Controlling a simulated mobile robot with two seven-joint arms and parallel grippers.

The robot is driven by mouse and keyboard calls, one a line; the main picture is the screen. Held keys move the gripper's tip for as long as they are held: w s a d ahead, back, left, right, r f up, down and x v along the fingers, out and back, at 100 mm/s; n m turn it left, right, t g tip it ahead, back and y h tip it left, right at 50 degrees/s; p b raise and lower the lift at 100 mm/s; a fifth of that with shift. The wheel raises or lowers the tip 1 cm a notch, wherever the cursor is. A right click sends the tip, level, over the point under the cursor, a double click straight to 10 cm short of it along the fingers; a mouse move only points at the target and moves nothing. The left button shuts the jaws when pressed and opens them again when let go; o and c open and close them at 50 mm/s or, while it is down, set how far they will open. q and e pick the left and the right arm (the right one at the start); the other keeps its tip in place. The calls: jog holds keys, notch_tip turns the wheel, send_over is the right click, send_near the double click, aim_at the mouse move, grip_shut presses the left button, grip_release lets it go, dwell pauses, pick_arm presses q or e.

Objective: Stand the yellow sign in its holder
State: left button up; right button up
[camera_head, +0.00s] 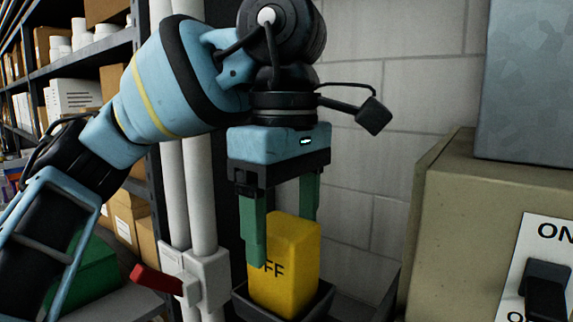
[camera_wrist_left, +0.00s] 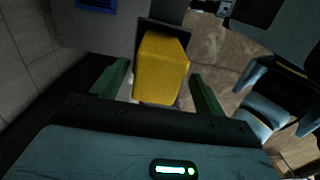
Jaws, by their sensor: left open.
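The yellow sign (camera_head: 290,262) is a block with dark letters, of which "FF" shows. It stands roughly upright with its lower end inside the dark holder (camera_head: 310,308), a shallow tray-like box. My left gripper (camera_head: 282,240) is above it with its green fingers pointing down, one on each side of the sign's upper part. The fingers are open. One finger hides part of the lettering. In the left wrist view the sign (camera_wrist_left: 162,68) lies between the two spread fingers, with gaps on both sides. My right gripper is not in view.
A beige box (camera_head: 455,200) with an ON/OFF switch plate (camera_head: 535,275) stands at the right. A grey block wall (camera_head: 380,120) is behind. White pipes and a red-handled lever (camera_head: 157,280) are left of the holder. Loaded shelves (camera_head: 80,75) stand at the far left.

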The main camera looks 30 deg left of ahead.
pick_arm(q)
jog(key=shift+r, duration=3.95)
